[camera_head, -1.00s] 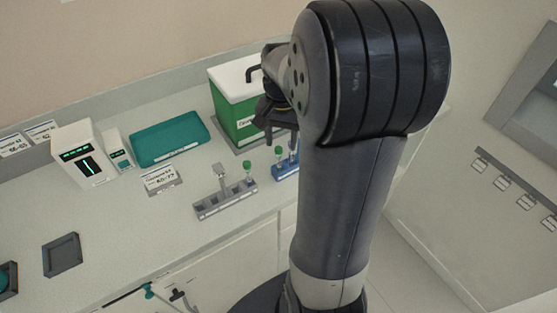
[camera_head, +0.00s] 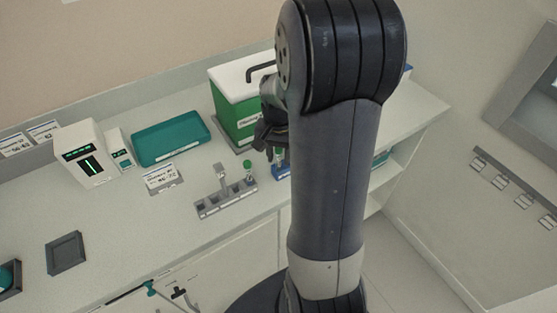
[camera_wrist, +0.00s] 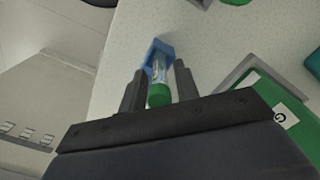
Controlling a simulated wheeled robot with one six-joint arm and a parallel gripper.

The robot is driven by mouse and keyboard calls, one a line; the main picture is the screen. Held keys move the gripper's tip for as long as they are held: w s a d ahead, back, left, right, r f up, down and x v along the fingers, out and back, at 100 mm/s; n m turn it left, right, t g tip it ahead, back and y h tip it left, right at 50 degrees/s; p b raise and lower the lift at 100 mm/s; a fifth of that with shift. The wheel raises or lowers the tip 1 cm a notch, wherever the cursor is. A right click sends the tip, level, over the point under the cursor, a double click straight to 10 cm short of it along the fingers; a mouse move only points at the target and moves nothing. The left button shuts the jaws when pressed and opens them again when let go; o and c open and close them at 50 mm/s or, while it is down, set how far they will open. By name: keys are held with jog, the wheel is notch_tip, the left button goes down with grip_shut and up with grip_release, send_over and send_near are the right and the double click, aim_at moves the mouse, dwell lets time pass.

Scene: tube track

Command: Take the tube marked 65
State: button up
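A green-capped tube (camera_wrist: 159,93) stands between the two fingers of my gripper (camera_wrist: 159,88) in the wrist view, its lower end at a blue rack (camera_wrist: 161,47). My fingers are apart on either side of it, and I see no clear grip. The number on the tube cannot be read. In the head view my gripper (camera_head: 270,137) hangs over the blue rack (camera_head: 281,172), partly hidden by my arm. Another green-capped tube (camera_head: 248,169) stands in a grey rack (camera_head: 226,200) to the left.
A green box with a white lid (camera_head: 236,105) stands just behind my gripper. A teal tray (camera_head: 170,139), a label stand (camera_head: 162,178) and a white device with a display (camera_head: 84,153) are further left. The counter front is mostly clear.

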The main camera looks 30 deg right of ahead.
jog(key=c, duration=0.5)
notch_tip(320, 180, up, 10)
jog(key=shift+r+b, duration=0.1)
jog(key=shift+b, duration=0.35)
